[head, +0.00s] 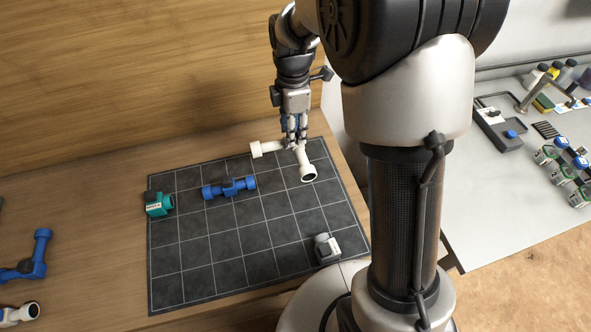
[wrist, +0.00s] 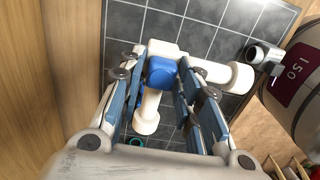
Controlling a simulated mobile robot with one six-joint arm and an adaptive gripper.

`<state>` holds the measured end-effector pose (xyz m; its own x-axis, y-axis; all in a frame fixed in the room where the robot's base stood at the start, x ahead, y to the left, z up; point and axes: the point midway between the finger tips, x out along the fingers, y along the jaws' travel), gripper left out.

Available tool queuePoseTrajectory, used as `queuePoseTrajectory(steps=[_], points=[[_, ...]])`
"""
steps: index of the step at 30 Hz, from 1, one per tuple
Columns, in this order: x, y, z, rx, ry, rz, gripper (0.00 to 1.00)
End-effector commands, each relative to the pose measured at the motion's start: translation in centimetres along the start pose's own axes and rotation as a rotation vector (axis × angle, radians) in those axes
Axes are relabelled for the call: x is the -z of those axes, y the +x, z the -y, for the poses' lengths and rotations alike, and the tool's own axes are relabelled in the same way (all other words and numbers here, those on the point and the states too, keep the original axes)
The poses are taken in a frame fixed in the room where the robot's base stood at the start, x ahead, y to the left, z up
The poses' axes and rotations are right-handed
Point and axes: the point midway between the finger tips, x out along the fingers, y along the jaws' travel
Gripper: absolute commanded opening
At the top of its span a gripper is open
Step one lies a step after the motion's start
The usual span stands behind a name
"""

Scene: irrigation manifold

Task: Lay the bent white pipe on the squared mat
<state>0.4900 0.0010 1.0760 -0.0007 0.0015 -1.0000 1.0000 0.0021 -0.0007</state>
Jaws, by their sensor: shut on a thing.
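The bent white pipe (head: 305,163) is in my gripper (head: 297,142), over the far right part of the dark squared mat (head: 235,268). One open end points left and the other points toward the front. In the wrist view the pipe (wrist: 222,74) shows both arms, with a blue block (wrist: 160,72) at the bend between the fingers. My gripper (wrist: 163,85) is shut on it there. I cannot tell whether the pipe touches the mat or hangs just above it.
On the mat lie a blue straight pipe (head: 230,187), a teal fitting (head: 158,204) at the left edge and a grey fitting (head: 327,248) at the front right. A blue bent pipe (head: 30,266) and a white part (head: 18,314) lie left of the mat. The mat's front middle is clear.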

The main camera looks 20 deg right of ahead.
Motion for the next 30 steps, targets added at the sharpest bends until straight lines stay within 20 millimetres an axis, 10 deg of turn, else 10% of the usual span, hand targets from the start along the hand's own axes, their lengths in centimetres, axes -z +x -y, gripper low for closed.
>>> queuePoseTrajectory(steps=[9,30], points=[[0.0,8.4,0.0,0.002,0.002,0.000,0.03],[-0.1,14.3,-0.1,-0.001,0.003,0.000,0.03]])
